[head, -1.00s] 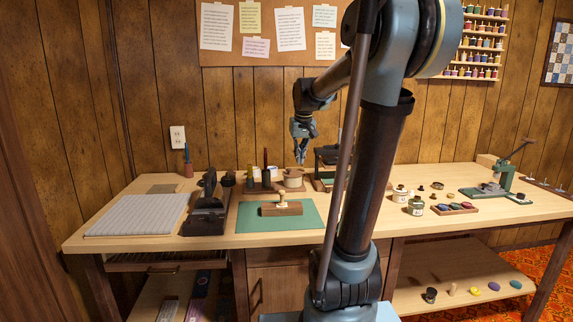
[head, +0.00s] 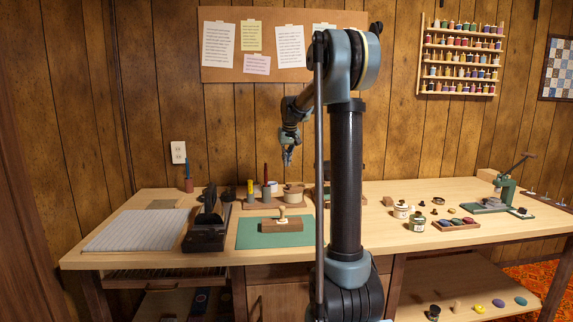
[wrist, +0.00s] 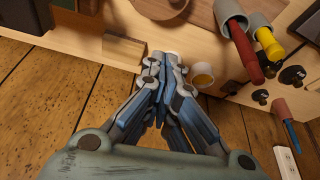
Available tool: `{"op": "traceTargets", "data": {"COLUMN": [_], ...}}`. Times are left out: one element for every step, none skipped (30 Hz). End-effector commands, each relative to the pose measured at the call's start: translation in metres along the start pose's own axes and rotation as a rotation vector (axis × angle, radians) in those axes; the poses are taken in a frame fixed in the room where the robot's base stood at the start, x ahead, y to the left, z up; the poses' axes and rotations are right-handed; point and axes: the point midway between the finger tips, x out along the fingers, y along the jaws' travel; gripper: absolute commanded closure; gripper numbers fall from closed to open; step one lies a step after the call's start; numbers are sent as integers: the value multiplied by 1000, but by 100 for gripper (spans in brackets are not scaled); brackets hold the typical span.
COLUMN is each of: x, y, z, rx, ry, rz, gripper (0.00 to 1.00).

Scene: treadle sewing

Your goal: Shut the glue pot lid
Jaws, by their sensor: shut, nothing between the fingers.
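A small white-rimmed pot with an amber inside (wrist: 203,74), which looks like the open glue pot, stands near the back edge of the table in the wrist view. It seems to be the pale cup (head: 272,187) in the head view. I cannot make out its lid clearly. A wider beige round piece (head: 293,191) stands just right of it. My gripper (head: 287,163) hangs above the back of the table, over these things and apart from them. In the wrist view my gripper (wrist: 165,64) has its fingers together and empty, beside the pot.
Red (wrist: 240,47) and yellow (wrist: 268,42) handled tools stand in holders beside the pot. A stamp with a wooden block (head: 282,224) sits on the green mat (head: 255,239). The wall is close behind. Jars (head: 417,222) stand at the right.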

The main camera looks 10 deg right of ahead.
Motion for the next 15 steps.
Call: {"op": "traceTargets", "data": {"x": [9,14,21,27,31,38,42,46,52,56,60,65,69,73,78], "y": [0,0,0,0,0,0,0,0,0,0,0,0,0,0,0], "z": [0,0,0,0,0,0,0,0,0,0,0,0,0,0,0], "rx": [0,0,0,0,0,0,0,0,0,0,0,0,0,0,0], "ry": [0,0,0,0,0,0,0,0,0,0,0,0,0,0,0], "rz": [0,0,0,0,0,0,0,0,0,0,0,0,0,0,0], "gripper": [100,100,100,100,100,100,100,100,100,100,100,100,100,100,100]}}
